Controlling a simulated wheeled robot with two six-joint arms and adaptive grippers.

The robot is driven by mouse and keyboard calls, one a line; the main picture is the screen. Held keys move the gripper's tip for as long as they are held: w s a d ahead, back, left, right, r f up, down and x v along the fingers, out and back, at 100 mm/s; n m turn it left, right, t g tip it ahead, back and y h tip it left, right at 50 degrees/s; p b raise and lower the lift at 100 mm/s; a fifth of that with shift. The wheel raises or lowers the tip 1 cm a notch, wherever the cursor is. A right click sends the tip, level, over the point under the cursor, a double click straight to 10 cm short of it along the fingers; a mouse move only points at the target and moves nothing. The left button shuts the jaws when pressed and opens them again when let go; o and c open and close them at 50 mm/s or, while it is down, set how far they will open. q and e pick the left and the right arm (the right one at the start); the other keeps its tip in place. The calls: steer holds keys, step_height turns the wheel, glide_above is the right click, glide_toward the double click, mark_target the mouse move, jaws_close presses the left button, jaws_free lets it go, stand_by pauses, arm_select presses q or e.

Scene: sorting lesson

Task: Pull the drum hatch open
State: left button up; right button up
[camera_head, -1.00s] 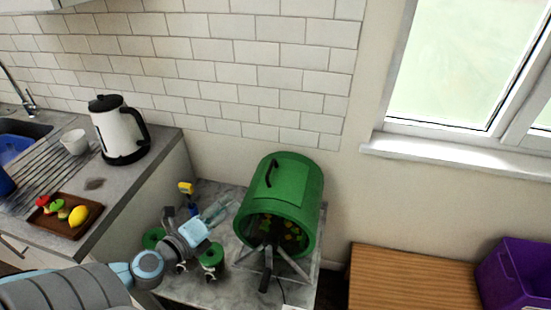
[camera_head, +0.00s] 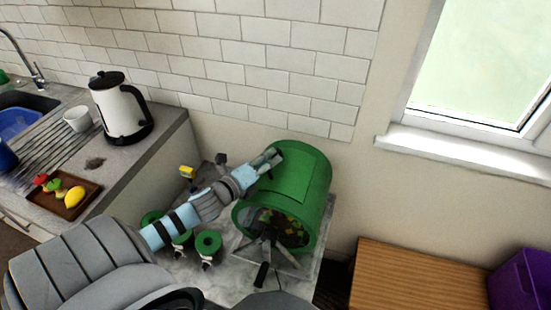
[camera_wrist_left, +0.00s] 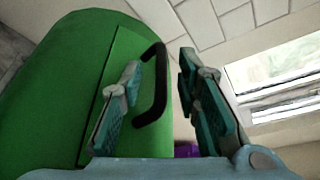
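The green drum (camera_head: 318,195) lies on its side on a stand on the grey worktop, its round front showing small coloured pieces inside. Its hatch (camera_head: 300,165) is a flat green panel on the upper side and looks closed. In the left wrist view the hatch (camera_wrist_left: 118,60) carries a black bar handle (camera_wrist_left: 158,85). My left gripper (camera_head: 272,158) is at the hatch, its arm reaching in from the lower left. In the wrist view its fingers (camera_wrist_left: 160,62) are apart, with the handle between them, nearer the left finger. In the head view the gripper hides the handle. My right gripper is not in view.
Green rolls (camera_head: 208,243) and a yellow-topped item (camera_head: 187,172) stand left of the drum. A kettle (camera_head: 121,108), a white cup (camera_head: 77,119) and a brown tray (camera_head: 77,206) of fruit are on the left counter. A wooden surface (camera_head: 415,275) and purple bin (camera_head: 520,280) are at right.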

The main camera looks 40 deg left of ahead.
mark_target(274, 156)
arm_select(q)
steer(key=x, duration=0.1)
steer(key=b+x, duration=0.1)
steer(key=shift+w+f, duration=0.3)
steer(key=shift+w, duration=0.05)
steer(key=shift+w+d, duration=0.1)
steer(key=shift+w, duration=0.2)
steer(key=shift+r, duration=0.1)
steer(key=shift+c, duration=0.4)
jaws_close()
steer(key=shift+w, duration=0.1)
